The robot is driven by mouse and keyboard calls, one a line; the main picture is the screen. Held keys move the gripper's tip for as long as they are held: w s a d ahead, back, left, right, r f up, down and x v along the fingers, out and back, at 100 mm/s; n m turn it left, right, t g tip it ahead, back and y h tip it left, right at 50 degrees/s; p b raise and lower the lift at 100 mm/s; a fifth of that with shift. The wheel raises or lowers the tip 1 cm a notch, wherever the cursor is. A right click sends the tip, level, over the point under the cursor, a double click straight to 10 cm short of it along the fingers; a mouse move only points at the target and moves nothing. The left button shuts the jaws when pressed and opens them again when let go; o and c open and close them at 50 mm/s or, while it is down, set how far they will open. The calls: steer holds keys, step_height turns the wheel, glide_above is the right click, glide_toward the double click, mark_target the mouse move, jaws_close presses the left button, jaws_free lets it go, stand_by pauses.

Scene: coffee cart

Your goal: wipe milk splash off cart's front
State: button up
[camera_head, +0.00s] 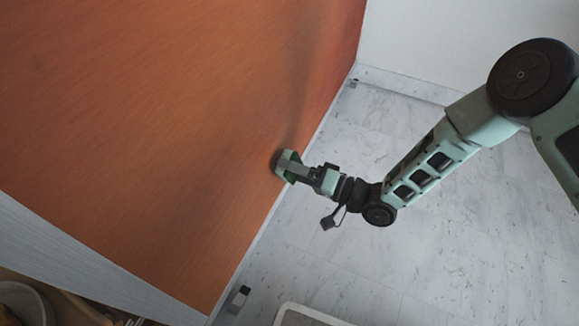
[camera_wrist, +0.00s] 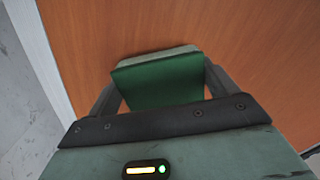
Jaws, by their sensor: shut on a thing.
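My gripper (camera_wrist: 158,92) is shut on a green block with a paler layer on its far side, like a sponge (camera_wrist: 158,78). In the head view the sponge (camera_head: 290,167) is at the cart's orange-brown front (camera_head: 170,120), near its lower edge, and appears to touch it. The front panel also fills much of the wrist view (camera_wrist: 250,40). I cannot make out a milk splash on the panel in either view; the patch behind the sponge is hidden.
A pale tiled floor (camera_head: 440,250) lies open right of the cart, with a white wall (camera_head: 460,45) behind. A light-rimmed mat or tray (camera_head: 310,316) is at the bottom edge. A round container (camera_head: 22,302) sits on a shelf at the lower left.

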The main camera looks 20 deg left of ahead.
steer(key=shift+s+d+p, duration=0.2)
steer(key=shift+d+p, duration=0.35)
steer(key=shift+d, duration=1.8)
steer(key=shift+s+d+p, duration=0.1)
steer(key=shift+d+p, duration=0.25)
steer(key=shift+d, duration=1.1)
